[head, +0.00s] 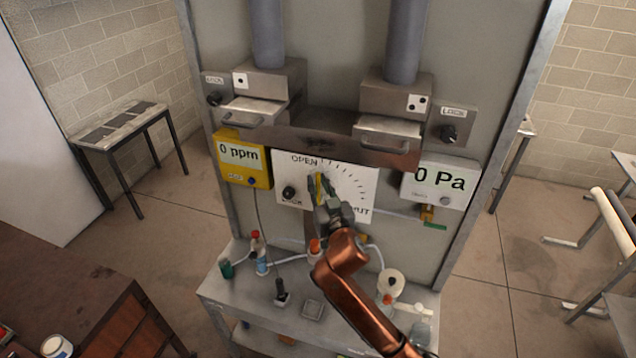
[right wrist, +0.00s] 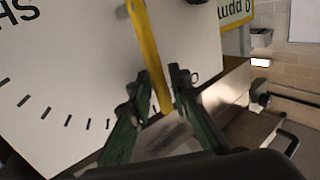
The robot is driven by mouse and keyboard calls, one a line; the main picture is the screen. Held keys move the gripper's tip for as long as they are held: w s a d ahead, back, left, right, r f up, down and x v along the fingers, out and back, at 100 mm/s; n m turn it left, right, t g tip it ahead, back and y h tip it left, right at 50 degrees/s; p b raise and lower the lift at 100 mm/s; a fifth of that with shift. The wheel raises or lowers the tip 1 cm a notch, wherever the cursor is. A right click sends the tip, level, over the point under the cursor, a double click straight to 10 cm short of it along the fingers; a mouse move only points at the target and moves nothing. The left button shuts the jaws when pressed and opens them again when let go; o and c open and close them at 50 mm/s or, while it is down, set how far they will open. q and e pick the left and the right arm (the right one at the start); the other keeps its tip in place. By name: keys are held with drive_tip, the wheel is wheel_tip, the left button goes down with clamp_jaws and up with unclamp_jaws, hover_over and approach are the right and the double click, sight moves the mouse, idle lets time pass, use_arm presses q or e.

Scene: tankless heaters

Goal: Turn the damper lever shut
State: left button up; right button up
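The white damper panel (head: 347,183) has a dial with OPEN at its upper left and SHUT at its lower right, partly covered. The yellow damper lever (head: 319,184) stands near the OPEN end. In the right wrist view the lever (right wrist: 148,45) runs down between the dark green fingers of my right gripper (right wrist: 159,82). The fingers lie close on both sides of it; I cannot tell if both touch. In the head view my right gripper (head: 323,192) is in front of the panel and hides part of the lever. My left gripper is not in view.
A LOCK knob (head: 289,193) is left of the lever. The yellow ppm meter (head: 242,158) and white Pa gauge (head: 439,181) flank the panel. Drawer-like boxes with handles (head: 387,144) jut out above. A bench (head: 330,308) below holds bottles and small items.

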drive_tip(key=shift+c, duration=0.6)
clamp_jaws()
drive_tip(key=shift+d, duration=0.1)
